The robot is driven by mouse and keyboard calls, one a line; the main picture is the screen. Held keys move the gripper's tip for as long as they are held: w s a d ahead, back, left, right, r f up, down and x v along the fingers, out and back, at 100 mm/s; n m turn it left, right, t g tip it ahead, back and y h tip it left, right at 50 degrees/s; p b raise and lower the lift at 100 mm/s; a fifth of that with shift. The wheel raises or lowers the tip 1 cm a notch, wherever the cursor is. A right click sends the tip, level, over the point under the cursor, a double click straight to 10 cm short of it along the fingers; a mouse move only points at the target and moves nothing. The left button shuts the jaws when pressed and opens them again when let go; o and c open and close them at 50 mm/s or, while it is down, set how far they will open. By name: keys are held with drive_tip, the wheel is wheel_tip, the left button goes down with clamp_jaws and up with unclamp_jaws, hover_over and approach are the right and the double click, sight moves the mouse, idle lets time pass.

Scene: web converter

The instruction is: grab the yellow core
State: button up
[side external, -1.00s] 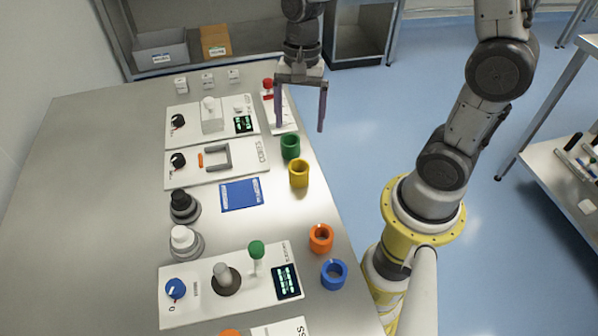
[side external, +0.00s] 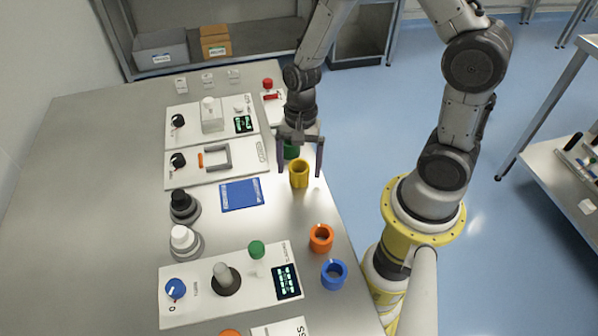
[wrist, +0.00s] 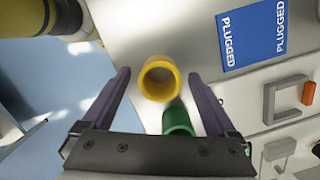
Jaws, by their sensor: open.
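The yellow core (side external: 299,175) is a short hollow cylinder standing upright near the right edge of the metal table. It also shows in the wrist view (wrist: 159,93), seen into its open top, between and a little beyond my fingertips. My gripper (side external: 300,172) is open and empty, pointing down, with one finger on each side of the yellow core in the side view. I cannot tell whether the fingers are level with it or still above it. No contact shows.
A green core (side external: 291,150) stands just behind the yellow one, close to my gripper; it also shows in the wrist view (wrist: 177,122). An orange core (side external: 321,238) and a blue core (side external: 334,274) stand nearer the camera. A blue card (side external: 240,195) lies left. The table edge is close on the right.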

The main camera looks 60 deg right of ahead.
drive_tip(key=shift+f, duration=0.45)
drive_tip(key=c, duration=1.4)
drive_tip(key=shift+c, duration=0.2)
drive_tip(key=shift+r, duration=0.2)
